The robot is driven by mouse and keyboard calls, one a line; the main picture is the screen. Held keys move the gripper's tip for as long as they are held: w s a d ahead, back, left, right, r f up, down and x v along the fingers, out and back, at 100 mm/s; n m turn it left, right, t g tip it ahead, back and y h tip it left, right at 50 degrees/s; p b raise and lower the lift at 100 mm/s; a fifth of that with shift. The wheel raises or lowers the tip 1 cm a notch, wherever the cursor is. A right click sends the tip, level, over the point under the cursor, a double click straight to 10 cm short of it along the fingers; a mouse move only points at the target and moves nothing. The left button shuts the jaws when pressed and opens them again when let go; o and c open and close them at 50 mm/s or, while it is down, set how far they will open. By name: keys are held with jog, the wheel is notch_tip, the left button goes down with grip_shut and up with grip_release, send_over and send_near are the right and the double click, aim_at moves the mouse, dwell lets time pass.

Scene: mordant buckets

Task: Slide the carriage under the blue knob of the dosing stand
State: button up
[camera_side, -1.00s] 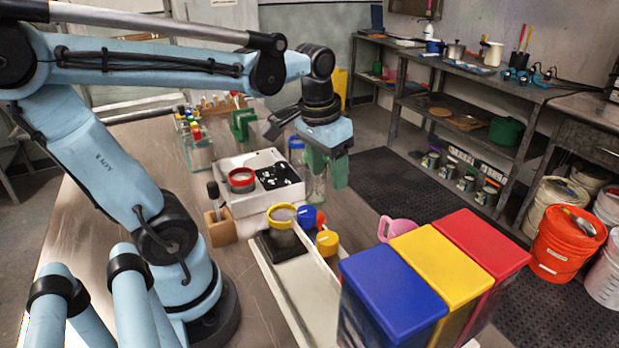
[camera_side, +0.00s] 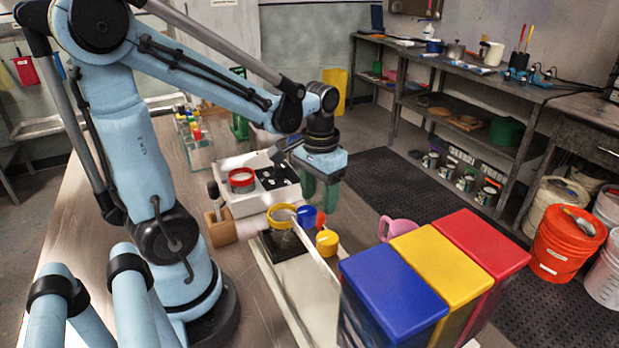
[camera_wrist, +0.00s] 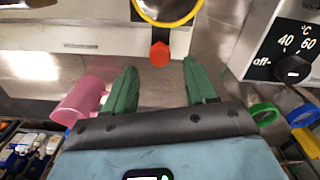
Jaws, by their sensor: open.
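The dosing stand has blue, yellow and red lidded bins (camera_side: 435,262). A dark block (camera_side: 272,246), seemingly the carriage, sits at the far left end of the pale base. A yellow-rimmed jar (camera_side: 282,217) stands on it. My gripper (camera_side: 319,200) is open and empty, its green fingers pointing down just above and behind the knobs. In the wrist view, its fingertips (camera_wrist: 160,64) flank a red hexagonal piece (camera_wrist: 159,54). A yellow ring (camera_wrist: 166,8) shows at the top edge.
A white unit with a black dial panel (camera_side: 272,177) and a red-rimmed jar (camera_side: 241,180) stands behind-left. The pink jug (camera_side: 396,228) is right of my gripper, behind the bins. A wooden block (camera_side: 219,229) stands left of the dark block.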

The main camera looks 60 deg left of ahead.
aim_at(319, 216)
jog(key=shift+f, duration=2.1)
jog(key=shift+c, duration=0.3)
grip_shut()
